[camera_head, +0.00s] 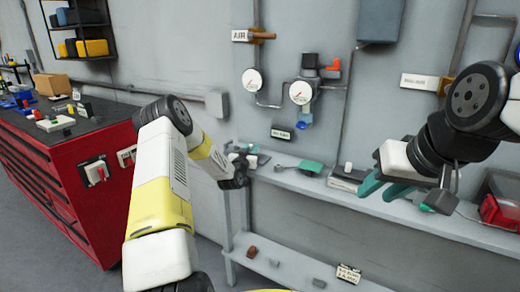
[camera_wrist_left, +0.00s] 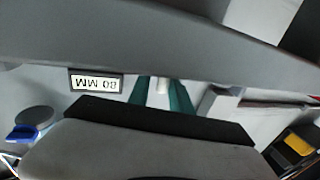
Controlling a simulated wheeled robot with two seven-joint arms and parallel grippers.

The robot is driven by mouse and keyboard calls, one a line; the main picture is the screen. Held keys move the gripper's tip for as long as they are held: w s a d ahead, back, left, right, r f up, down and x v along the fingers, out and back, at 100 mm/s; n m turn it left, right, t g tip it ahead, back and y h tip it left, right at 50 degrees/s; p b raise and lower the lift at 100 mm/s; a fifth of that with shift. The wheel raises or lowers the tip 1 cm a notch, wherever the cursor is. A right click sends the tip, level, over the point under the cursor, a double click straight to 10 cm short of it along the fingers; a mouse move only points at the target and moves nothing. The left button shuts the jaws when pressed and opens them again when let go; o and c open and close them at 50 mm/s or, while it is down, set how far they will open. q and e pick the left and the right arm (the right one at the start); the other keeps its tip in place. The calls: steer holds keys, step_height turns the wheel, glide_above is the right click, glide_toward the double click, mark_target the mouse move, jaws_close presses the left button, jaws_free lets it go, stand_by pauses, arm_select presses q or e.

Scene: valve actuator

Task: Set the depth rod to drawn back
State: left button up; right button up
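The depth rod is not clearly identifiable. In the left wrist view, a small pale piece (camera_wrist_left: 163,86) shows between my left gripper's green fingers (camera_wrist_left: 160,95); I cannot tell if it is the rod's end. The fingers stand apart with a gap around it. A plate (camera_wrist_left: 97,83) reading "80 MM" upside down is beside them. In the head view, my left gripper (camera_head: 236,179) is at the shelf's left end, its fingertips hidden. My right gripper (camera_head: 386,186) is open and empty above the shelf's right part, its green fingers apart.
The grey wall shelf (camera_head: 325,188) carries a green piece (camera_head: 311,167) and small parts. Gauges (camera_head: 301,93) and a valve with a red handle (camera_head: 331,66) are on the wall. A red tool cabinet (camera_head: 75,185) stands left, a red box (camera_head: 500,210) right.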

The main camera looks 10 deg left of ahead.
arm_select(q)
steer(key=s, duration=0.7)
steer(key=shift+a, duration=0.3)
steer(key=s+d+r+m+g, duration=0.1)
steer(key=s+d+r+g, duration=0.15)
steer(key=s+r, duration=0.5)
steer(key=s+d+r+m+g, duration=0.1)
steer(key=s+d+r+g, duration=0.1)
steer(key=s+r+g, duration=0.5)
steer(key=s+d+r+n+g, duration=0.1)
steer(key=s+r, duration=0.1)
steer(key=s, duration=1.3)
steer(key=s+d+r+n+g, duration=0.1)
steer(key=s+d+r, duration=0.1)
steer(key=s, duration=1.3)
steer(key=shift+s+r+h, duration=0.2)
steer(key=shift+r+h, duration=0.1)
steer(key=shift+r, duration=0.55)
